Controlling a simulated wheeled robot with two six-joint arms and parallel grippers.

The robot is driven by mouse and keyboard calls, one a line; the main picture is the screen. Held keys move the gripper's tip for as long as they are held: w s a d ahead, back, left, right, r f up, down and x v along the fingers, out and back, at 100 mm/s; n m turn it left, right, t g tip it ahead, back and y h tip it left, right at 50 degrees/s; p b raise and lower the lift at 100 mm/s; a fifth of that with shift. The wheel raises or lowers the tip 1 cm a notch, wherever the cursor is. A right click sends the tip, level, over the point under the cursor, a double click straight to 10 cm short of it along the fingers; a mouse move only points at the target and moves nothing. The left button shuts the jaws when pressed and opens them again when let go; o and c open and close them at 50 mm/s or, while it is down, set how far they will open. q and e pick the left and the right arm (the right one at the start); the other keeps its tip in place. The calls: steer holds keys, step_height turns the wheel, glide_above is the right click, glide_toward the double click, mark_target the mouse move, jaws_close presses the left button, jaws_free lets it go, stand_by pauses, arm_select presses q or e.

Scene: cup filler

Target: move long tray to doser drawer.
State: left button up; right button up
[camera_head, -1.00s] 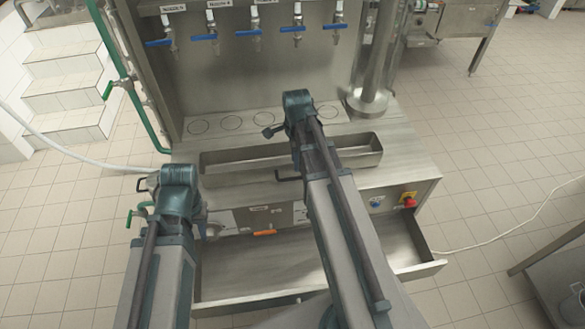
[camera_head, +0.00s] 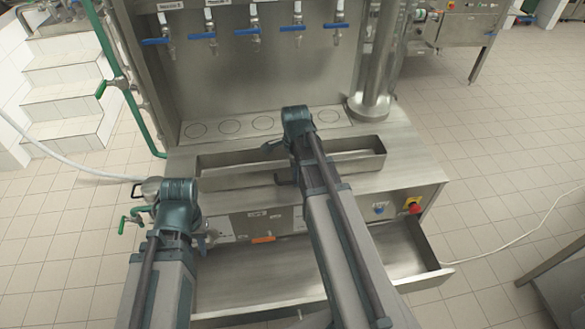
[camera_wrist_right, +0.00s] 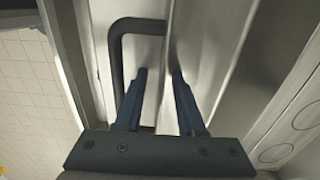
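The long tray (camera_head: 230,180), a narrow open metal trough, sits on the machine's counter with a dark handle on its front wall. The doser drawer (camera_head: 240,283) is pulled out below the counter; its visible floor is empty. My right gripper (camera_head: 272,147) is over the tray's middle. In the right wrist view, its fingers (camera_wrist_right: 160,75) are apart at the tray's wall, beside the dark U-shaped handle (camera_wrist_right: 117,60). I cannot tell whether they touch the wall. My left gripper (camera_head: 150,200) is left of the tray, at the counter's left end; its fingers are unclear.
Several blue-handled taps (camera_head: 247,32) hang above the counter, over marked circles (camera_head: 232,126). A steel column (camera_head: 370,70) stands behind the tray's right end. Green pipework (camera_head: 110,65) runs at the left. A red button (camera_head: 413,205) sits on the front panel, right of my right arm.

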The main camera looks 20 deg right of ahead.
jaws_close()
stand_by(1.3)
